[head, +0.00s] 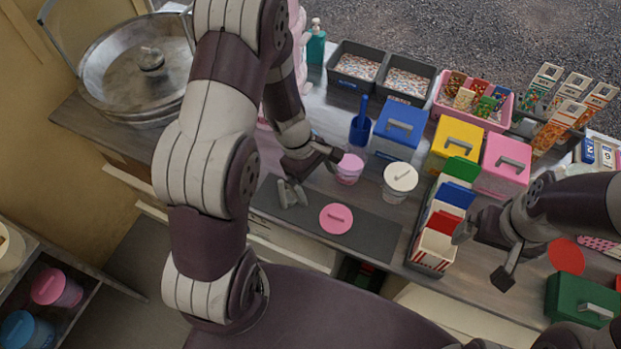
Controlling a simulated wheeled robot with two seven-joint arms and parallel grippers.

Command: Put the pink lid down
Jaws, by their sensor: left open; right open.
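My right gripper (482,258) is open and empty at the right, beside the row of striped boxes.
A white-lidded tub (399,180) stands behind the mat. Blue (401,122), yellow (456,138) and pink (504,160) lidded bins stand further back. A rack of striped boxes (436,245) borders the mat's right. A metal pan (135,70) is at the left.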

